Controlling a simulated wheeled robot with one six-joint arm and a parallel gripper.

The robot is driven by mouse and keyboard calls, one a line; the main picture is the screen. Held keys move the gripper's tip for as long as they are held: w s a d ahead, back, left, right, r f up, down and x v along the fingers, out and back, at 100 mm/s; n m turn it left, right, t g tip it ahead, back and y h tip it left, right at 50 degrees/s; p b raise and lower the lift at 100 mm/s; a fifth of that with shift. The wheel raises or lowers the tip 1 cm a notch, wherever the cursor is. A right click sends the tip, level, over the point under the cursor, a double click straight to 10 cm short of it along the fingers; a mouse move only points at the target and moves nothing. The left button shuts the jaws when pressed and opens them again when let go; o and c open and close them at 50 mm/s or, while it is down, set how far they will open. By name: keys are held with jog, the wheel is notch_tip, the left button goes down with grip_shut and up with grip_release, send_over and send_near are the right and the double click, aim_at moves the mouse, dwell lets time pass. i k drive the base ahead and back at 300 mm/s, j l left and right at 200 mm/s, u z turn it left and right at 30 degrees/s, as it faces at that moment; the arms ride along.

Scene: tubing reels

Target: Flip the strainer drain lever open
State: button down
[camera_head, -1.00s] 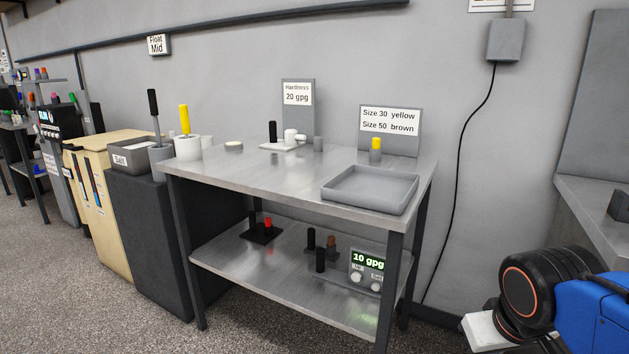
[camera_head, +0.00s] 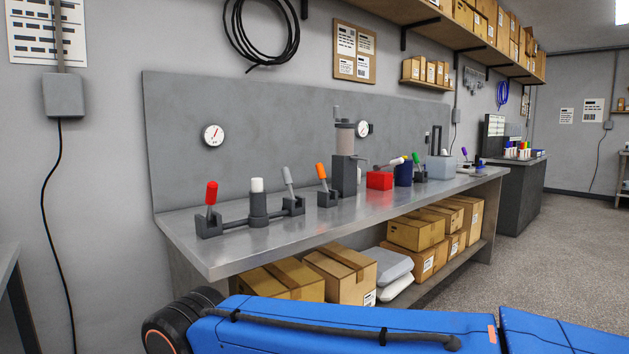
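A strainer-like upright housing (camera_head: 345,150), with a dark grey base and a pinkish-brown clear bowl, stands on the steel bench (camera_head: 240,245). An orange-handled lever (camera_head: 323,178) leans back on a dark block left of it. No label shows which is the strainer drain lever. My gripper is out of view; only my blue arm crosses the bottom edge.
A red-handled lever (camera_head: 211,195), a white-capped post (camera_head: 258,200) and a grey-handled lever (camera_head: 289,184) stand left on the bench. A green-handled lever (camera_head: 418,166) and grey bin (camera_head: 440,168) are farther right. Floor at right is clear.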

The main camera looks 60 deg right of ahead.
aim_at(286, 173)
jog(key=z, duration=1.6)
jog(key=i+l+z, duration=0.15)
